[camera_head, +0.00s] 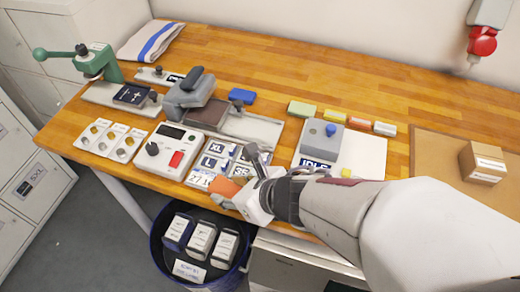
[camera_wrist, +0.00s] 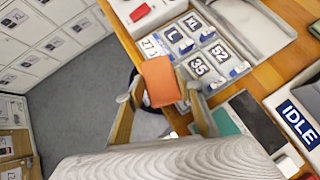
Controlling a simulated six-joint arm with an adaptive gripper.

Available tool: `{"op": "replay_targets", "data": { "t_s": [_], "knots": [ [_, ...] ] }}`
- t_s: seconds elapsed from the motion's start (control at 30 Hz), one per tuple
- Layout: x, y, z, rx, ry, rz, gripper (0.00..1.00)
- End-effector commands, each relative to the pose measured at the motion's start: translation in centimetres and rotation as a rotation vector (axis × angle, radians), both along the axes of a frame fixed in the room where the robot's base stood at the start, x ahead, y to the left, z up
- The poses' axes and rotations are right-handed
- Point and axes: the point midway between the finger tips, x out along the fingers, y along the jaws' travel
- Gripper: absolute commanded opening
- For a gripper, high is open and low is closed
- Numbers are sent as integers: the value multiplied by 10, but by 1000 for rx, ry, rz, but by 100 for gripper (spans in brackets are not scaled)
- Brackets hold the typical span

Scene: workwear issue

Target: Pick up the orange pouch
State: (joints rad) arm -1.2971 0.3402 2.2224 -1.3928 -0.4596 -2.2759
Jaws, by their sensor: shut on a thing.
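The orange pouch (camera_wrist: 160,82) is between the two fingers of my gripper (camera_wrist: 158,100) in the wrist view. The fingers are shut on it from both sides. In the head view the pouch (camera_head: 224,186) shows as a small orange patch at my gripper (camera_head: 232,194), near the front edge of the table. My gripper hides part of it there. In the wrist view the pouch overlaps the size cards and the table edge, so its height above the table is hard to tell.
Size cards (camera_head: 213,160) lie just behind the pouch. A grey control box (camera_head: 172,147) with a red button is to their left. A blue bin (camera_head: 159,249) with several packets stands below the front edge. A device marked IDLE (camera_head: 318,140) is to the right.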

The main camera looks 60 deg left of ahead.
Motion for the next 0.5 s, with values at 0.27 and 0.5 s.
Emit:
{"op": "replay_targets", "data": {
  "t_s": [0.27,0.5],
  "knots": [
    [-34,-33,0,0,1,4,8],
    [-57,-57,0,0,1,2,8]
  ]
}}
